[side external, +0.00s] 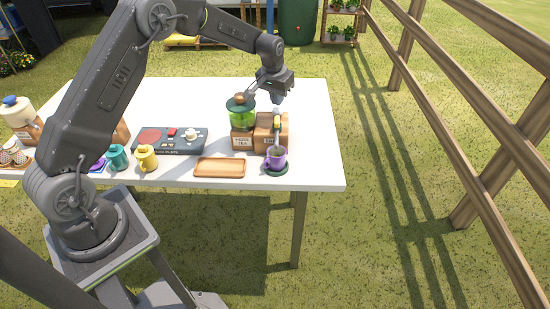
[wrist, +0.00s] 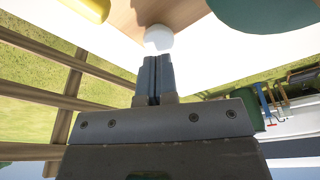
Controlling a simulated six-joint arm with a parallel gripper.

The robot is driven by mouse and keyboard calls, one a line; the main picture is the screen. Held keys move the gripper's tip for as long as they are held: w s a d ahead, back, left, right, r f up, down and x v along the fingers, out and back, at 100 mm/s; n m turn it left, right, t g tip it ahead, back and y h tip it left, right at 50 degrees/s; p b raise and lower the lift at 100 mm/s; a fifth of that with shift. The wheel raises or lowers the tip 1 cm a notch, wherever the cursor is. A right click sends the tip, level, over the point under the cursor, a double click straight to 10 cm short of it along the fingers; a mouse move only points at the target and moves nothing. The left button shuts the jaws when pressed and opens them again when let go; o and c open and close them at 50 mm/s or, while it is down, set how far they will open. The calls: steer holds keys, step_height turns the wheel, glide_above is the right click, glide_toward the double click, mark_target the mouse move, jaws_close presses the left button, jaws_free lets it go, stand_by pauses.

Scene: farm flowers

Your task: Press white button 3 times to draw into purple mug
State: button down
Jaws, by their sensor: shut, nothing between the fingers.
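A purple mug (side external: 278,162) stands upright on a dark round coaster under a spout with yellow on it (side external: 277,124), at the front of a wooden dispenser box (side external: 263,134). A white round button (wrist: 158,38) shows in the wrist view at the edge of a wooden surface. My gripper (wrist: 154,60) is shut and empty, its fingertips just short of the button in that view; I cannot tell whether they touch it. In the side view my gripper (side external: 277,97) points down above the box, and the button is not clear there.
A green-filled jar (side external: 241,114) on a wooden stand is close left of the box. A wooden tray (side external: 220,168), a yellow mug (side external: 146,158), a teal mug (side external: 118,158) and a dark hot plate (side external: 183,141) are farther left. The white table (side external: 313,115) is clear to the right.

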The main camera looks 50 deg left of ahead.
steer(key=shift+f, duration=1.45)
steer(key=shift+r, duration=1.5)
steer(key=shift+f, duration=0.2)
stand_by(1.5)
steer(key=shift+f, duration=1.3)
steer(key=shift+r, duration=1.5)
